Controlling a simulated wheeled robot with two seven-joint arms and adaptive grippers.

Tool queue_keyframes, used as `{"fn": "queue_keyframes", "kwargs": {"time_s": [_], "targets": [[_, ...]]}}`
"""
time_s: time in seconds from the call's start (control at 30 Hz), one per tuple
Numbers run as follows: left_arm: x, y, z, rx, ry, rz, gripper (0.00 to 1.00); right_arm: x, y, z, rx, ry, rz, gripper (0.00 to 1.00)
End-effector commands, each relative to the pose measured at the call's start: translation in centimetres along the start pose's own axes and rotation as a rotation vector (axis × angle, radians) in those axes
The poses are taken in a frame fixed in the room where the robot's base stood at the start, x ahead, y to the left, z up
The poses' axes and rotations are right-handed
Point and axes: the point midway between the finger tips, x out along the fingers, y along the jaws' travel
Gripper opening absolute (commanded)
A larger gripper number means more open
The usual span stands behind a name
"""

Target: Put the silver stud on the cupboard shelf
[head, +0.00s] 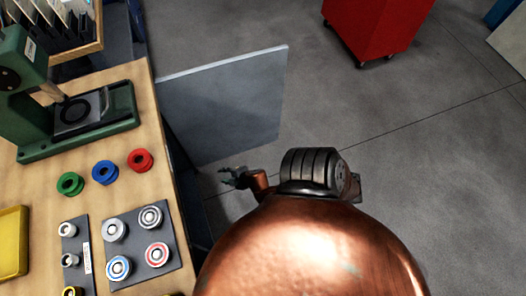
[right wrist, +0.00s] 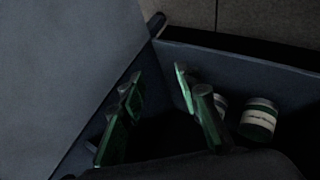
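Two small silver pieces stand on a narrow dark plate on the bench in the head view, an upper one (head: 67,229) and a lower one (head: 70,261); I cannot tell whether either is the silver stud. The cupboard's grey door (head: 225,105) stands open beside the bench; it also fills the left of the right wrist view (right wrist: 60,70). My right gripper (head: 232,177) is low beside the bench near the door. In the right wrist view its green fingers (right wrist: 158,85) are apart with nothing visible between them. The cupboard inside is dark. My left gripper is out of view.
Two cans, one clear (right wrist: 258,118) and one partly hidden, stand beyond the right finger. A green press (head: 80,115), coloured spools (head: 104,172), a bearing plate (head: 135,228) and a yellow tray (head: 12,243) occupy the bench. A red cabinet (head: 375,25) stands behind; floor between is clear.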

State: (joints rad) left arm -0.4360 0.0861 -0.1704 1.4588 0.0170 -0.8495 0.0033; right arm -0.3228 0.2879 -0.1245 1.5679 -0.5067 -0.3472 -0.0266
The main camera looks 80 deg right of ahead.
Motion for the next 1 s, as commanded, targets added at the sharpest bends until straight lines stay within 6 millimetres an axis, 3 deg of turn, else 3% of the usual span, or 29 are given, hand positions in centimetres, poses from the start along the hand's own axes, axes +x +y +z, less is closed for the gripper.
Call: {"fn": "queue_keyframes", "kwargs": {"time_s": [0.03,0.1,0.2,0.3,0.4,0.5,0.6,1.0], "targets": [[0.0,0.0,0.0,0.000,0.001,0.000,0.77,-0.5,-3.8,3.2,0.097,-0.092,-0.061,0.30],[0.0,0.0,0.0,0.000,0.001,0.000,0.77,-1.6,-9.2,7.2,0.222,-0.220,-0.150,0.30],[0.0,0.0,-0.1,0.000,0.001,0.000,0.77,-4.2,-16.6,11.3,0.370,-0.383,-0.273,0.30],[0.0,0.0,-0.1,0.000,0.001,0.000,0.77,-7.0,-22.7,13.6,0.480,-0.509,-0.378,0.30],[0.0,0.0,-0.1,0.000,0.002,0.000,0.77,-9.3,-26.9,14.7,0.551,-0.595,-0.454,0.30],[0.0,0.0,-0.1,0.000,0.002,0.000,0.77,-10.7,-29.0,15.1,0.586,-0.638,-0.495,0.30],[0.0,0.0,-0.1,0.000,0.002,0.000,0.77,-11.1,-29.7,15.2,0.598,-0.654,-0.510,0.30],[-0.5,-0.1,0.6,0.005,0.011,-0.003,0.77,-11.7,-29.5,15.4,0.592,-0.640,-0.505,0.30]]}}
